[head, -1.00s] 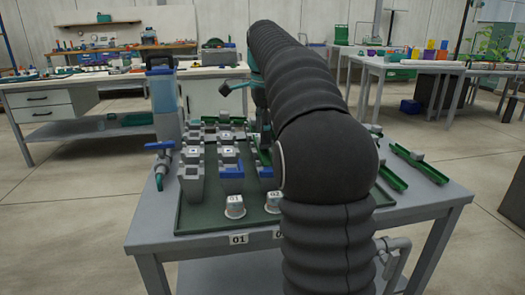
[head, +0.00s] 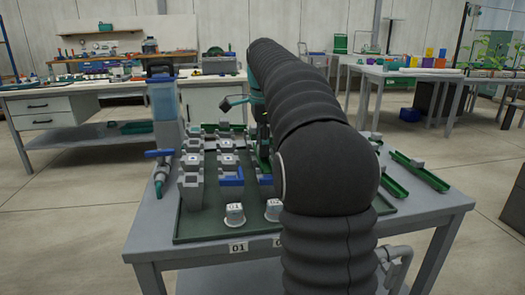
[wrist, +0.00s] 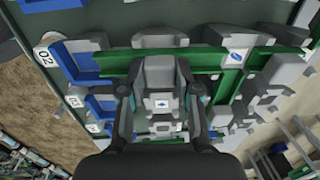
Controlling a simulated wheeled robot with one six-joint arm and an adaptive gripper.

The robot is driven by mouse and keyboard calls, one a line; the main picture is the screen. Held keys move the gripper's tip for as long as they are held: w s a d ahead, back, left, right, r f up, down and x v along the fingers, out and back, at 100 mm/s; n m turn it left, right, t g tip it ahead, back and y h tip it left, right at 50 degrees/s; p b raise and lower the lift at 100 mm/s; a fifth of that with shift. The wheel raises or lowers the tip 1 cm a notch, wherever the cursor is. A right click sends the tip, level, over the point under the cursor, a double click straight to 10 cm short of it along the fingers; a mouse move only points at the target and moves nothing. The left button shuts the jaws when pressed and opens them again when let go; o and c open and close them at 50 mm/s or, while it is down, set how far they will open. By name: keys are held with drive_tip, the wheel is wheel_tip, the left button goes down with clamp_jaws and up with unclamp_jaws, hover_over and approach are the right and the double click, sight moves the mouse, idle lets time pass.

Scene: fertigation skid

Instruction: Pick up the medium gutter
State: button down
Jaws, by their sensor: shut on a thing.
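In the wrist view, my gripper (wrist: 160,103) is shut on a grey block with a blue arrow label. The block sits at the middle of a long green gutter (wrist: 205,63), which runs across the view over grey fittings. I cannot tell whether the gutter touches those fittings. Its size relative to the other gutters is hard to judge here. In the head view, my thick dark arm hides most of my gripper and the held gutter. Two other green gutters, one on the right (head: 420,172) and one partly behind my arm (head: 392,184), lie on the grey table (head: 425,205).
A dark green tray (head: 205,230) holds several grey fittings, some with blue parts. A blue-topped column (head: 164,100) and a blue-handled valve (head: 158,170) stand at left. The table's front right is clear.

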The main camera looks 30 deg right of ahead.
wheel_tip(320, 180, up, 5)
drive_tip(key=shift+d+f+p, duration=0.1)
drive_tip(key=shift+f+p, duration=0.05)
drive_tip(key=shift+p, duration=0.6)
drive_tip(key=s+d+r, duration=0.6)
drive_tip(key=s+d, duration=0.1)
drive_tip(key=d, duration=0.2)
drive_tip(key=shift+d+r, duration=0.15)
drive_tip(key=shift+d, duration=0.05)
